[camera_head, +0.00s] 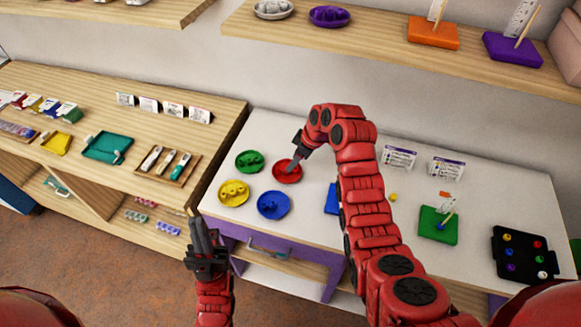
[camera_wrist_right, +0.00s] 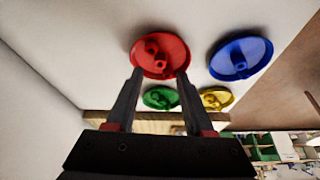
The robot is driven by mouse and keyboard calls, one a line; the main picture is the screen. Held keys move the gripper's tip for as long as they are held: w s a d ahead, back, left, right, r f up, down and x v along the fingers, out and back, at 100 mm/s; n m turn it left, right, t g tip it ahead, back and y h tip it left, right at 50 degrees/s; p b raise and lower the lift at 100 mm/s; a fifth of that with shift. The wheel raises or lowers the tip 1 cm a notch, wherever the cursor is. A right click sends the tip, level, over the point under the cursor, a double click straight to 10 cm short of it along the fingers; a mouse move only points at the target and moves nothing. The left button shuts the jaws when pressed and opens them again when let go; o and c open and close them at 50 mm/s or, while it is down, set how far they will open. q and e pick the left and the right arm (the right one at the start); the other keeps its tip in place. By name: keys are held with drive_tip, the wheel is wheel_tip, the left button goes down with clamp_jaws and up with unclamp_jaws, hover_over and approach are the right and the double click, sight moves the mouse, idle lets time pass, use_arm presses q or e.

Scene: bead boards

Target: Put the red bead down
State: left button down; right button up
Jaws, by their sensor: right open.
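A round red dish (camera_head: 287,175) stands on the white table, at the end of my right arm. My right gripper (camera_head: 294,166) is over it. In the right wrist view the red dish (camera_wrist_right: 142,60) lies just beyond the fingertips of my right gripper (camera_wrist_right: 158,75), which are spread apart with nothing held between them. Small red beads (camera_wrist_right: 158,64) show inside the dish; which of them is the task's bead I cannot tell. My left gripper (camera_head: 197,225) hangs in front of the table's left corner, away from the dishes; its jaw opening is unclear.
Green (camera_head: 249,161), yellow (camera_head: 233,193) and blue (camera_head: 273,205) dishes stand close around the red one. A green board (camera_head: 437,225) with a peg and a black tray (camera_head: 505,270) of coloured beads are further right. A wooden shelf hangs above.

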drive_tip(key=p+v, duration=0.2)
drive_tip(key=v, duration=0.5)
drive_tip(key=shift+r, duration=0.2)
drive_tip(key=shift+d+f, duration=0.1)
drive_tip(key=shift+s, duration=0.1)
